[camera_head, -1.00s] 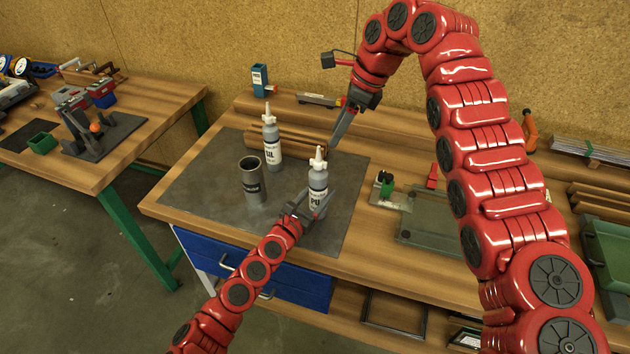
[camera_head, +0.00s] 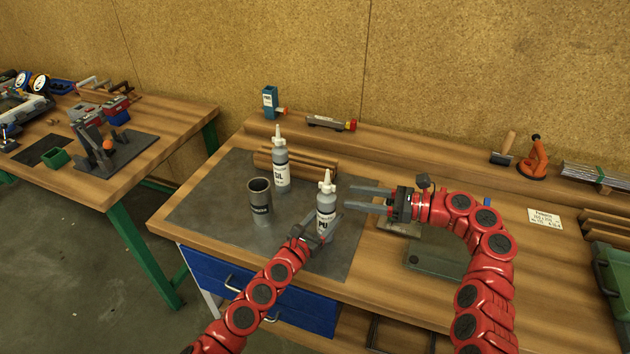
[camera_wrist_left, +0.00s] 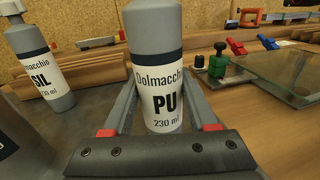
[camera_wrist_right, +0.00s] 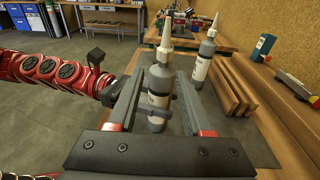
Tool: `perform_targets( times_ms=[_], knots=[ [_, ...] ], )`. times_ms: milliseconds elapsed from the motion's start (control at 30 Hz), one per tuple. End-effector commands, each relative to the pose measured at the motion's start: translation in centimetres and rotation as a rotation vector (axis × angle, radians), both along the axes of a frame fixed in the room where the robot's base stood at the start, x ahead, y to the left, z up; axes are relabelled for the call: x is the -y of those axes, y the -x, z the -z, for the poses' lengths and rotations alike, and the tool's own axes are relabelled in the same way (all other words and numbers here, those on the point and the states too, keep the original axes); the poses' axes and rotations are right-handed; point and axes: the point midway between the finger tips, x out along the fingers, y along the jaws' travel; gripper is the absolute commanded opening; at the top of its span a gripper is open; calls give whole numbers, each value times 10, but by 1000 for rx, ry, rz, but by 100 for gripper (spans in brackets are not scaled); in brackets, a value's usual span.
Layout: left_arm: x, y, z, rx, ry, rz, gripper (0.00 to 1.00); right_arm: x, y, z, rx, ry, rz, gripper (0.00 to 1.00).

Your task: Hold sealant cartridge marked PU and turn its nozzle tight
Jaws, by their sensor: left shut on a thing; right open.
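The PU cartridge (camera_head: 326,205) is grey with a white label and a pale conical nozzle (camera_head: 327,180). It stands upright on the grey mat (camera_head: 200,215). My left gripper (camera_head: 318,228) is shut on its lower body; the left wrist view shows the PU label (camera_wrist_left: 165,95) between the fingers. My right gripper (camera_head: 345,197) is open, level, just right of the cartridge at upper-body height. In the right wrist view the nozzle (camera_wrist_right: 166,38) stands ahead, between the open fingers (camera_wrist_right: 150,100). Whether the right fingers touch anything cannot be told.
A similar SIL cartridge (camera_head: 281,165) stands behind to the left, by wooden strips (camera_head: 310,160). A dark grey cup (camera_head: 261,203) stands left of the PU cartridge. A glass pane (camera_head: 435,258) lies to the right. The mat's front left is clear.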

Motion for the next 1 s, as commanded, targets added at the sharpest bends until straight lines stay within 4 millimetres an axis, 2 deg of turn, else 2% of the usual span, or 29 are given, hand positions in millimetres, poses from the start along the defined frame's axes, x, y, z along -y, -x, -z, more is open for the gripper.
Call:
perform_targets(
  times_ms=[133, 267, 367, 700, 800, 1000],
  knots=[
    [0, 0, 0, 0, 0, 0, 0, 7, 1, -11, 30, -78, 40, 50],
    [0, 0, 0, 1, 1, 0, 0, 2, -2, -13, 37, -97, 49, 50],
    [0, 0, 0, 1, 1, 0, 0, -13, -7, -14, 38, -97, 49, 50],
    [0, 0, -1, 1, 1, 0, 0, -80, -28, -13, 38, -94, 47, 50],
    [0, 0, 0, 1, 1, 0, 0, -93, -32, -14, 38, -92, 45, 50],
    [0, 0, 0, 1, 1, 0, 0, -104, -37, -13, 38, -92, 48, 50]
  ],
)
